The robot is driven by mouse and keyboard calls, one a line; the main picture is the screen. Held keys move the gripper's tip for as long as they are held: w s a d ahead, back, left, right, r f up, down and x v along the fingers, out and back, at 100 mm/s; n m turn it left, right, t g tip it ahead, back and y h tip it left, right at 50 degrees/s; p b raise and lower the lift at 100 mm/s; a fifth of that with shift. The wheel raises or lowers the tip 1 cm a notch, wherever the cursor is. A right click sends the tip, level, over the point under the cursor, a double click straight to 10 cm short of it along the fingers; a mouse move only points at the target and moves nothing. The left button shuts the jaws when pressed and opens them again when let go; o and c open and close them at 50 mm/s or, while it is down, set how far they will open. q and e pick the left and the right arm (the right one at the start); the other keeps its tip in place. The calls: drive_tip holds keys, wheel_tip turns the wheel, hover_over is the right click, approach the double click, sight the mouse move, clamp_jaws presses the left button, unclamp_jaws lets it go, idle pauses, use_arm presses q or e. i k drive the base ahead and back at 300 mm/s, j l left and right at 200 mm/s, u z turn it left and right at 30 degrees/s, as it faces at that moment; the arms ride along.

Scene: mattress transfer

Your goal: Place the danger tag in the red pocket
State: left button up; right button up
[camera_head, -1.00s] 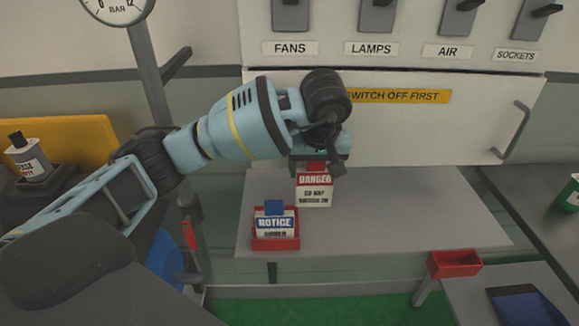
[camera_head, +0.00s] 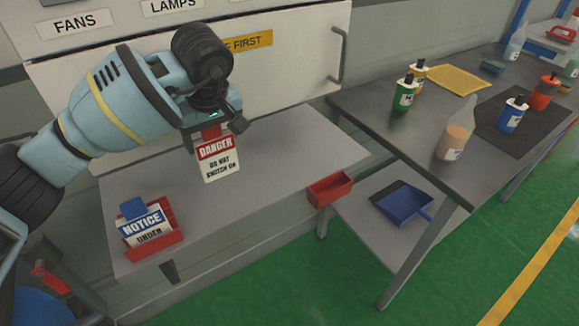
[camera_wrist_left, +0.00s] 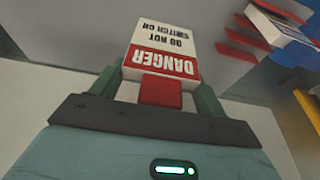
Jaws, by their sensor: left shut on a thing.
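The danger tag (camera_head: 218,160) is a white card with a red DANGER band and a red tab. My left gripper (camera_head: 210,132) is shut on its red tab and holds it with the text facing the head camera, over the grey bench. The tag also shows in the left wrist view (camera_wrist_left: 165,45), between the fingers (camera_wrist_left: 153,95). The red pocket (camera_head: 330,188) is a small open box at the bench's right front edge, right of and below the tag in the head view. They are apart. My right gripper is not in view.
A NOTICE tag (camera_head: 142,222) stands in a red holder (camera_head: 165,245) at the bench's left end. A white switch cabinet (camera_head: 290,75) is behind. Right, a dark table (camera_head: 400,125) carries bottles, with a blue dustpan (camera_head: 402,203) on a lower shelf. The bench between tag and pocket is clear.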

sight(329, 194)
drive_tip(key=i+l+u, duration=0.1)
drive_tip(key=l+u, duration=0.15)
drive_tip(key=l, duration=0.8)
drive_tip(key=l+u, duration=0.25)
drive_tip(key=l, duration=0.8)
